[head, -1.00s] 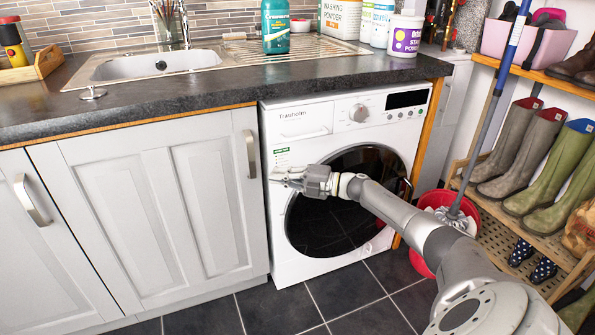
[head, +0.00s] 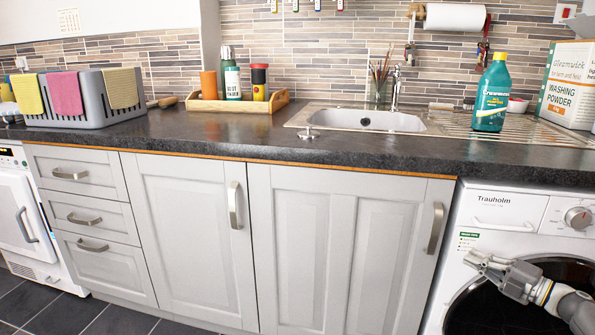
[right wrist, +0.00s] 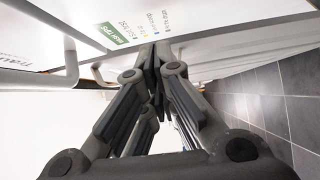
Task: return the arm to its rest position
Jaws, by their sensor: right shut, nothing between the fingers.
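My right gripper (head: 480,259) is at the lower right of the head view, in front of the white washing machine (head: 503,210). Its arm comes in from the right edge. In the right wrist view the two fingers (right wrist: 153,70) meet at their tips, shut with nothing between them. The washing machine's white front and green label (right wrist: 113,34) are close beyond the fingertips; I cannot tell whether they touch. My left gripper is not in view.
Grey cupboards (head: 310,240) with bar handles stand left of the washing machine. The dark worktop (head: 215,135) above holds a grey basket (head: 95,112), a wooden tray (head: 225,104), a teal bottle (head: 492,95) and a washing powder box (head: 570,88). Dark floor tiles (right wrist: 270,100) are clear.

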